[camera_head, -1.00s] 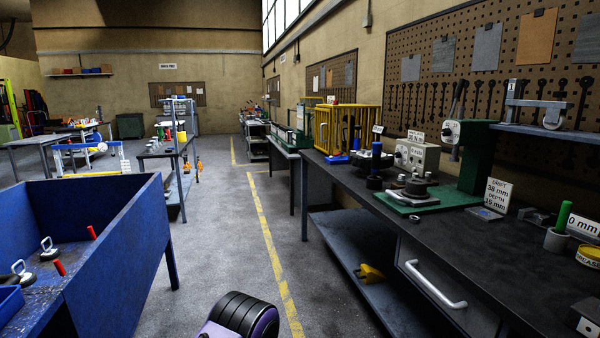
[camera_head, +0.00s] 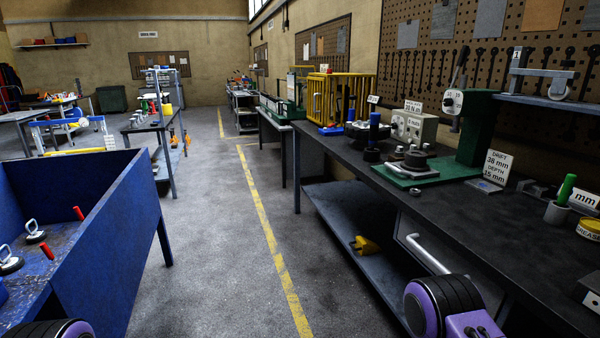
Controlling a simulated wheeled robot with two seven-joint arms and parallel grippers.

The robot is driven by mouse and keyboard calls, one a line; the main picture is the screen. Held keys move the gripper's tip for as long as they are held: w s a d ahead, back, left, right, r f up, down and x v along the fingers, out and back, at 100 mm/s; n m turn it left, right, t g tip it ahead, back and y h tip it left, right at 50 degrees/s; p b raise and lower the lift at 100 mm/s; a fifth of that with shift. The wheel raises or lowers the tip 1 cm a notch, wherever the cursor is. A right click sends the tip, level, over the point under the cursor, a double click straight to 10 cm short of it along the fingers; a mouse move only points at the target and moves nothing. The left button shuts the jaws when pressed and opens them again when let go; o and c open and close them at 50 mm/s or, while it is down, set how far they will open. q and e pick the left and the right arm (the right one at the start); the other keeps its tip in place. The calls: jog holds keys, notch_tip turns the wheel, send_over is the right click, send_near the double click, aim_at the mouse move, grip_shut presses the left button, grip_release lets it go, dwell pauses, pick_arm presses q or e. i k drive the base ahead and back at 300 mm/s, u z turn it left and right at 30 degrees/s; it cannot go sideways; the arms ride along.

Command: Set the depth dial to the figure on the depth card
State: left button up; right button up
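A white card (camera_head: 497,168) stands on the bench at the right. Its print is small and seems to read "DRIFT 38 mm, DEPTH 15 mm". A white round dial (camera_head: 453,102) with a dark centre sits on the green press (camera_head: 476,128), behind and left of the card. Its setting is too small to read. A pale box (camera_head: 414,128) with dark knobs and a small card on top stands left of the press. I cannot tell by label which dial is the depth dial. Purple and black links of my arms show at the bottom; neither gripper is in view.
The dark bench (camera_head: 440,205) runs along the right wall, with a green plate (camera_head: 418,173), a green-handled tool in a cup (camera_head: 556,212) and a yellow tin (camera_head: 589,229). A blue bin (camera_head: 125,235) stands at left. The grey floor (camera_head: 220,230) between them is clear.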

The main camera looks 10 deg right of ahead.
aim_at(448, 102)
jog(key=i, duration=3.95)
jog(key=z, duration=2.75)
